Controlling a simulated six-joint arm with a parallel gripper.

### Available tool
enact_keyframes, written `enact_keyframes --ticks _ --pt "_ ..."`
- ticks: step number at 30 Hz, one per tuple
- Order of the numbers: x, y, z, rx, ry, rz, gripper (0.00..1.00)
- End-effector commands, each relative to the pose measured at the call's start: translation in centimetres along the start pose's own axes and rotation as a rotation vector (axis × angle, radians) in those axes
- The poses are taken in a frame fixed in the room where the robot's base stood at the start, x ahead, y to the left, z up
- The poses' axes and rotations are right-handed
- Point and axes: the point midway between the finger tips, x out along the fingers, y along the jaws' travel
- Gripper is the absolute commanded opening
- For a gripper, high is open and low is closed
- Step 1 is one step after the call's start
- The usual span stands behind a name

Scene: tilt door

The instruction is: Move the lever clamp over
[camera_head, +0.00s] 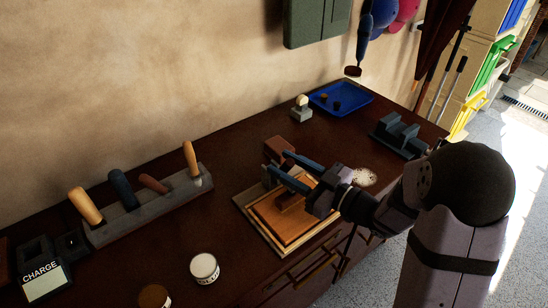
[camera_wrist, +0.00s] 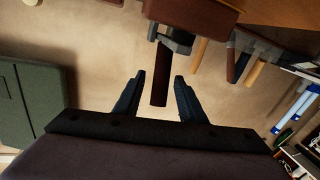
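A lever clamp shows in the wrist view, with a grey metal bracket (camera_wrist: 172,40) and a dark reddish-brown lever (camera_wrist: 158,85). The bracket is by a brown block (camera_wrist: 195,14), which also shows in the head view (camera_head: 278,148) at the back of a light wooden board (camera_head: 286,222). My gripper (camera_head: 276,164) is over the board's back part. In the wrist view, the blue fingers of my gripper (camera_wrist: 158,76) are open on both sides of the lever, with a gap on each side. In the head view the fingers partly hide the clamp.
A rack (camera_head: 148,210) with several handled tools stands at the left. Two round jars, one white (camera_head: 204,267), stand at the front. A blue tray (camera_head: 342,97), a small stamp-like item (camera_head: 301,110) and a dark grey block (camera_head: 400,135) are behind and right. The wall is close behind.

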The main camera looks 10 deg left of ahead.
Motion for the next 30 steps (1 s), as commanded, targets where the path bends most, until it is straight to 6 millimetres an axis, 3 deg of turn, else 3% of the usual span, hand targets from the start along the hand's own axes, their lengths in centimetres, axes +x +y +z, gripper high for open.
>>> enact_keyframes --ticks 9,20,25,30 --pt "3.4 -0.1 0.0 0.002 -0.001 -0.002 0.37" --pt "3.9 0.0 0.0 0.002 0.0 0.001 0.37" --pt "3.9 0.0 0.0 0.002 -0.001 0.001 0.01" --pt "3.9 0.0 0.0 0.002 -0.001 0.0 0.0"
